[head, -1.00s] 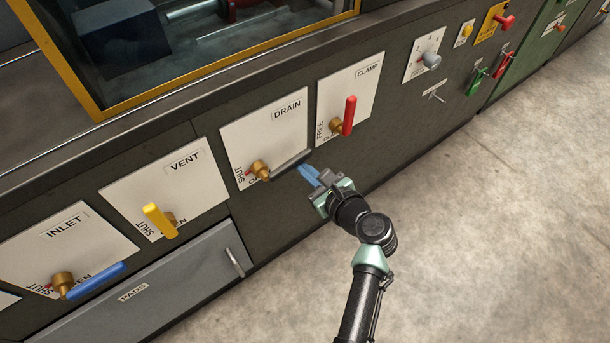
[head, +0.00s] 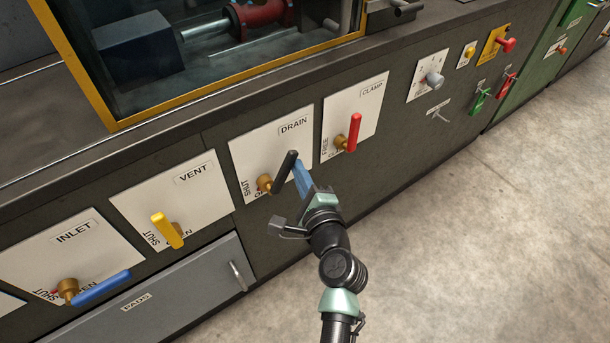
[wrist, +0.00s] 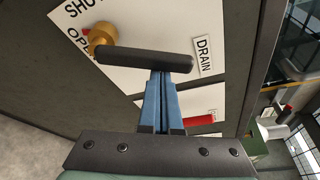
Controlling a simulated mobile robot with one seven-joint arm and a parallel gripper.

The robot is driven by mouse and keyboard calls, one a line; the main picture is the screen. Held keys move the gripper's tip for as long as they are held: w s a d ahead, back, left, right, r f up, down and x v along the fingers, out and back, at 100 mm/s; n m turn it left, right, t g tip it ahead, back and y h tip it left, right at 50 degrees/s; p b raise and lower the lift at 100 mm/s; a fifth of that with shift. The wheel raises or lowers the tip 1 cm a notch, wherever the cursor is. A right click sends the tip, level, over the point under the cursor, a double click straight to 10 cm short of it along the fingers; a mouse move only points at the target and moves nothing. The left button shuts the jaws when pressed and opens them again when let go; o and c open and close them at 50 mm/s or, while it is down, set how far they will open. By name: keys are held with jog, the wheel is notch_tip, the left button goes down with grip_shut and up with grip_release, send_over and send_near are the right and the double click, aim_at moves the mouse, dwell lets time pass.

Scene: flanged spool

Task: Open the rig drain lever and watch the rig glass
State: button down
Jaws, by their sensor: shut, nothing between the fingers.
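The drain lever (head: 284,172) has a dark handle on a brass hub, on the white DRAIN panel (head: 255,146). It points up and right from the hub, away from the panel's lower edge. In the wrist view the handle (wrist: 140,62) lies across in front of my fingertips. My gripper (head: 298,164) is shut, its blue fingers close together. The fingertips (wrist: 162,76) meet the side of the handle near its free end and seem to touch it, not grasp it. The rig glass (head: 200,60) is a yellow-framed window at the top, with red and metal parts behind it.
The red clamp lever (head: 353,133) stands upright close right of my fingers. The yellow vent lever (head: 168,231) and blue inlet lever (head: 102,288) are to the left. A grey PADS drawer (head: 165,300) sits below. The floor at right is clear.

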aim_at(282, 176)
jog(key=shift+s+a+r+n+t+b, duration=0.3)
jog(key=shift+a+n+b, duration=0.2)
jog(key=shift+n+b, duration=0.4)
jog(key=shift+s+a+r+n+t+b, duration=0.25)
jog(key=shift+s+a+n+t+b, duration=0.25)
jog(key=shift+n+b, duration=0.4)
jog(key=shift+s+a+r+n+t+b, duration=0.25)
jog(key=shift+a+n+b, duration=0.3)
jog(key=shift+n+b, duration=0.35)
